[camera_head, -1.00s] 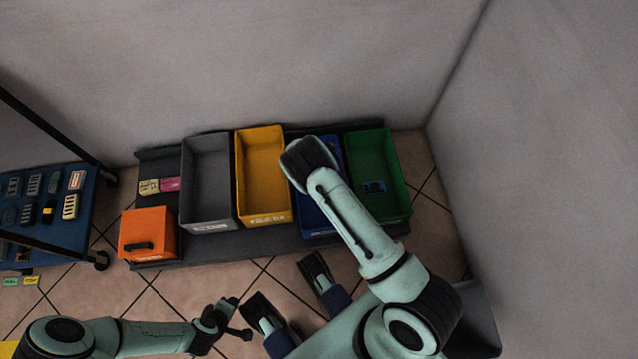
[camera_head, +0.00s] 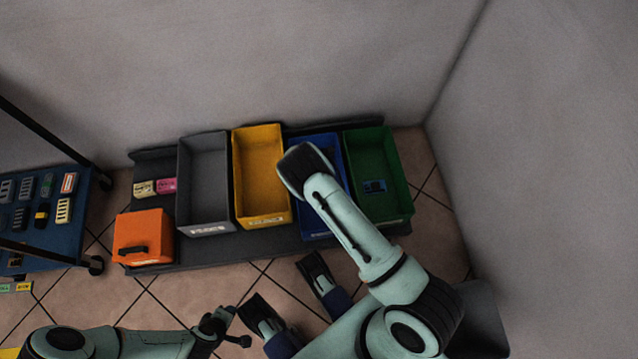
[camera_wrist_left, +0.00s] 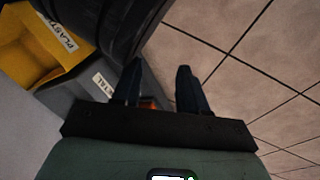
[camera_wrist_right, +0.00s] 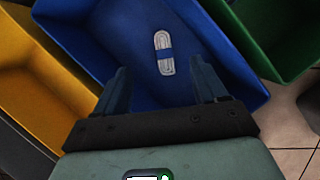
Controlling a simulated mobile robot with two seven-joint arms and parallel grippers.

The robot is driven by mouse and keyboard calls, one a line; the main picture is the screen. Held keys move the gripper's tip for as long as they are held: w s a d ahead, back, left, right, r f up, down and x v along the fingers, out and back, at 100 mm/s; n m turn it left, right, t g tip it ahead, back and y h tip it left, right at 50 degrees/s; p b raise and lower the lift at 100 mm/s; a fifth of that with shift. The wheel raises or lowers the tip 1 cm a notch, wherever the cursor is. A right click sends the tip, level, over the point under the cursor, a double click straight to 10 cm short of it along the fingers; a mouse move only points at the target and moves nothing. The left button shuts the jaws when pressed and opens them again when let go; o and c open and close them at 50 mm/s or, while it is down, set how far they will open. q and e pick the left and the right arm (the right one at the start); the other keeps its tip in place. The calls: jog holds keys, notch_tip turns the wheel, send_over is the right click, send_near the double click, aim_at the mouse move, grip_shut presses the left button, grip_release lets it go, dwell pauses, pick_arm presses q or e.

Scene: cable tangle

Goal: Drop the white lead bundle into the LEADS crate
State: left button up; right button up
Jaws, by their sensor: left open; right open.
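The white lead bundle (camera_wrist_right: 164,52), with a blue band round its middle, lies on the floor of the blue crate (camera_wrist_right: 95,45) in the right wrist view. The blue crate also shows in the head view (camera_head: 331,150), partly covered by my right arm; I cannot read its label. My right gripper (camera_wrist_right: 161,70) is open and empty over the crate, with the bundle in view beyond and between its fingertips. In the head view my right gripper is hidden behind its wrist. My left gripper (camera_wrist_left: 158,68) is open and empty over the tiled floor; it also shows in the head view (camera_head: 238,324).
A yellow crate (camera_head: 241,190) and a grey crate (camera_head: 188,200) stand left of the blue crate. A green crate (camera_head: 403,190), holding a small dark-blue item, stands to its right. An orange box (camera_head: 145,230) sits at the left. A trolley (camera_head: 60,240) stands far left.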

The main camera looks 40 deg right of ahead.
pick_arm(q)
jog(key=s+d+r+h+p, duration=0.1)
jog(key=s+d+r+p, duration=0.2)
jog(key=r, duration=0.3)
jog(key=shift+m+g+p, duration=0.3)
jog(key=shift+g+p, duration=0.1)
jog(key=shift+p, duration=0.35)
pick_arm(e)
jog(key=v, duration=1.3)
jog(key=shift+r, duration=0.25)
pick_arm(q)
jog(key=shift+d+f, duration=0.1)
